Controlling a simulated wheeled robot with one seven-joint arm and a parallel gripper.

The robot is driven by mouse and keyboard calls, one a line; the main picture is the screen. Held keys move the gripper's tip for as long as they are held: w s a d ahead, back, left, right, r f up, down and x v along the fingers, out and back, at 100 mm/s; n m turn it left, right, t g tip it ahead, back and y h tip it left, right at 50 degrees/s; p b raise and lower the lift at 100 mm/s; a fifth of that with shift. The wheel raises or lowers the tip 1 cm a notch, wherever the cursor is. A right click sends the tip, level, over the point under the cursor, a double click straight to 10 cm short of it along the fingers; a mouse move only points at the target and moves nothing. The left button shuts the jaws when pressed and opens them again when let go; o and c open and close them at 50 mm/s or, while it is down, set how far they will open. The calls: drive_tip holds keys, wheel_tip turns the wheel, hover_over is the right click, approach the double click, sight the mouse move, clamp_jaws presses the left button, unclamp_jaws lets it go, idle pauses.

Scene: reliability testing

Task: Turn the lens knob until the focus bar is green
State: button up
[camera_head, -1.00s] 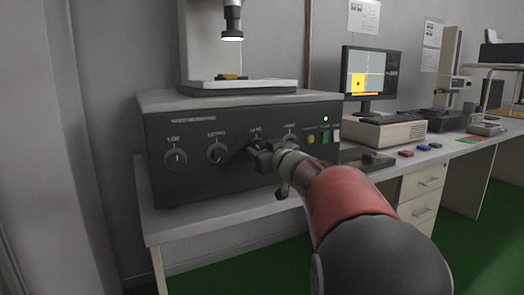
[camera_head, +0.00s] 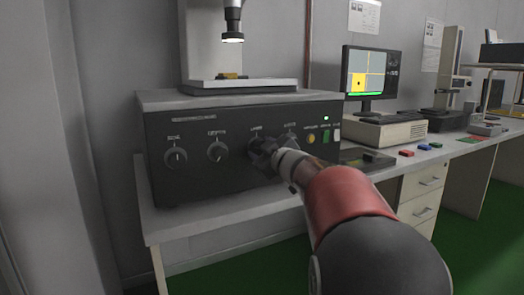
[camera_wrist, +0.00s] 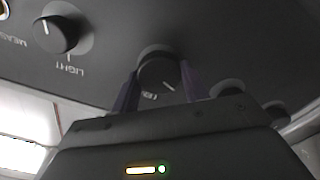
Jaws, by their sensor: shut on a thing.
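The lens knob (camera_wrist: 158,72) is the third dial from the left on the dark control box (camera_head: 185,126). In the wrist view it sits between the two fingers of my gripper (camera_wrist: 157,86), its white pointer slanting toward the lower right. In the head view my gripper (camera_head: 266,152) covers most of this knob. My gripper is shut on it. The monitor (camera_head: 370,72) shows a yellow and grey picture, with a green focus bar (camera_head: 365,94) along the bottom of its screen.
Two other knobs (camera_head: 176,158) (camera_head: 217,152) are left of my gripper. The light knob (camera_wrist: 60,32) is beside the lens knob in the wrist view. Yellow (camera_head: 311,138), green (camera_head: 325,136) and white buttons are at the box's right. A stage (camera_head: 240,86) stands on top.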

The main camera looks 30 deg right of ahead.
idle(0.3)
drive_tip(key=o, duration=1)
drive_tip(key=shift+s, duration=0.1)
drive_tip(key=s, duration=0.7)
drive_tip(key=shift+s+d, duration=0.1)
drive_tip(key=shift+s, duration=0.25)
